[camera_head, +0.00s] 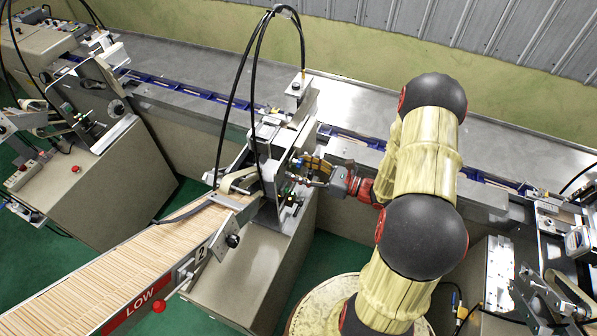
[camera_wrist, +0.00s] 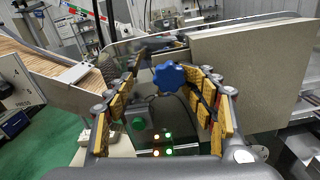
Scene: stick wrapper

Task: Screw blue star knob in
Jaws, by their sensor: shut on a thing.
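The blue star knob (camera_wrist: 169,77) shows in the wrist view, between the yellow-padded fingers of my gripper (camera_wrist: 172,80). The fingers are shut on the knob, with pads to its left and right. In the head view my gripper (camera_head: 317,168) is at the side of the middle wrapping machine (camera_head: 250,165), reaching in from the right. How deep the knob's thread sits is hidden.
A chute full of wooden sticks (camera_head: 100,275) slopes down to the left. Black cables (camera_head: 258,90) arch over the machine. A steel conveyor table (camera_head: 190,68) runs behind.

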